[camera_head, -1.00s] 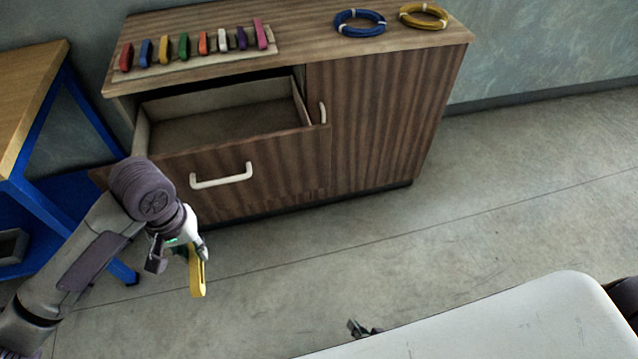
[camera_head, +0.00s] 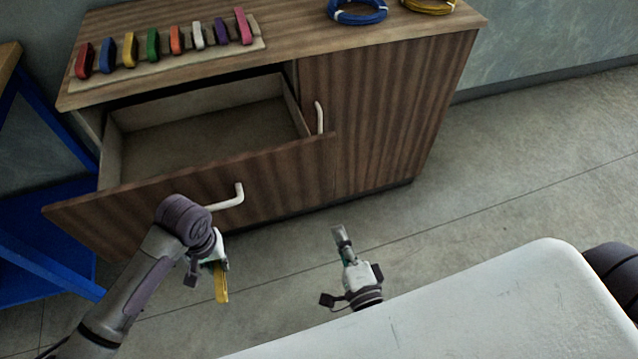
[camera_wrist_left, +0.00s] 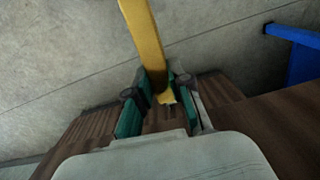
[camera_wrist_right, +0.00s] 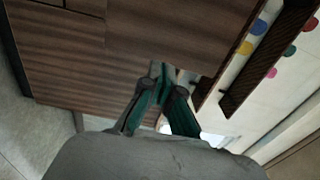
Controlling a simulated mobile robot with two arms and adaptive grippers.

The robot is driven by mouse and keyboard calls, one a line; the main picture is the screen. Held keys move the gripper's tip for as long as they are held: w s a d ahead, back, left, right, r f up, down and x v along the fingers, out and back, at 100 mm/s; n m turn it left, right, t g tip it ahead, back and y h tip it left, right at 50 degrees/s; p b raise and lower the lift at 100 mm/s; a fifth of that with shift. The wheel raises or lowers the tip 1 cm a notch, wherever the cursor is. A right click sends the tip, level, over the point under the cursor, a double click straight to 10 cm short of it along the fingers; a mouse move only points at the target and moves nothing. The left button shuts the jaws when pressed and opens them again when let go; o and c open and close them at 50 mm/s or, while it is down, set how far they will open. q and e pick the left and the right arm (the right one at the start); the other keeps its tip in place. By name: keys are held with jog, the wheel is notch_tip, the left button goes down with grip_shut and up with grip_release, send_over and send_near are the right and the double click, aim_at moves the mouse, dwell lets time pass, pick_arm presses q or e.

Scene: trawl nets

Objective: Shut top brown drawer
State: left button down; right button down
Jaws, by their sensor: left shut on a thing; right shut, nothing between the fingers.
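The top brown drawer (camera_head: 275,156) is pulled out of the wooden cabinet in the head view. Its inside looks empty, and its pale handle (camera_head: 238,197) is partly hidden by my left arm. My left gripper (camera_head: 219,268) is in front of the drawer, shut on a yellow object (camera_head: 222,286). The yellow object (camera_wrist_left: 143,38) also shows between the fingers in the left wrist view. My right gripper (camera_head: 339,236) is shut and empty, in front of the cabinet and apart from the drawer. The right wrist view shows its closed fingertips (camera_wrist_right: 160,72) against brown wood behind.
The cabinet top (camera_head: 290,42) holds a row of several coloured objects on a mat, a blue ring (camera_head: 357,12) and a yellow ring (camera_head: 430,6). A cabinet door with a handle (camera_head: 319,117) is right of the drawer. A blue-framed table stands left.

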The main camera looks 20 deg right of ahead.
aim_at(318, 182)
pick_arm(q)
jog(key=shift+r+p, duration=0.5)
jog(key=shift+r, duration=0.1)
pick_arm(e)
jog(key=w, duration=1.1)
jog(key=shift+w, duration=0.7)
